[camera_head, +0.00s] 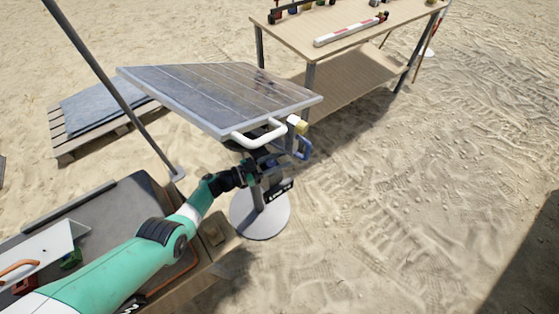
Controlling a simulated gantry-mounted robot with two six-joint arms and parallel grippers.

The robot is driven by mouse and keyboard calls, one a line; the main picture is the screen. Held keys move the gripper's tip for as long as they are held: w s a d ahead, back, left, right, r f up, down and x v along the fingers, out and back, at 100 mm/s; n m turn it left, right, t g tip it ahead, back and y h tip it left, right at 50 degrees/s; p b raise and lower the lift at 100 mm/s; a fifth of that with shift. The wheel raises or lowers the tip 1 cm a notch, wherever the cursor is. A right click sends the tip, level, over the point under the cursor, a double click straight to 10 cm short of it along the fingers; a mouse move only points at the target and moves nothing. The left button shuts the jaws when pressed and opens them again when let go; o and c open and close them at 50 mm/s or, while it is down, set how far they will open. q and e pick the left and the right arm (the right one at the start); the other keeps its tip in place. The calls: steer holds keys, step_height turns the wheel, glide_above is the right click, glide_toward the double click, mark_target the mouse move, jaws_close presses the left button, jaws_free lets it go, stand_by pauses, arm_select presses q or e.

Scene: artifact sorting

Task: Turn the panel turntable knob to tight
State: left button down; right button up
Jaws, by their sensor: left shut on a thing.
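The panel turntable (200,88) is a flat tilted panel on a post with a round grey base (262,222). A white handle (259,133) runs along its near edge. A blue knob or handle (304,149) and a small yellowish block (300,126) sit under the right corner. My left gripper (270,166) is at the post just under the panel, shut on a part beside the blue knob; the fingers are small and dark, so I cannot tell exactly which part. A small black label (280,189) hangs below it. My right gripper is not in view.
A wooden table (350,45) with a red-and-white bar (351,29) and small items stands at the back right. A pallet with a grey slab (105,103) lies at the left. A thin dark pole (115,90) rises left of the panel. Sand at the right is clear.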

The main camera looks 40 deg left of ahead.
mark_target(266, 166)
arm_select(q)
steer(key=shift+c, duration=2.2)
jaws_free()
steer(key=shift+s+a+r, duration=0.1)
steer(key=shift+s, duration=0.1)
steer(key=p+v, duration=0.3)
steer(key=v, duration=0.3)
steer(key=shift+s+a, duration=0.2)
steer(key=shift+s, duration=0.3)
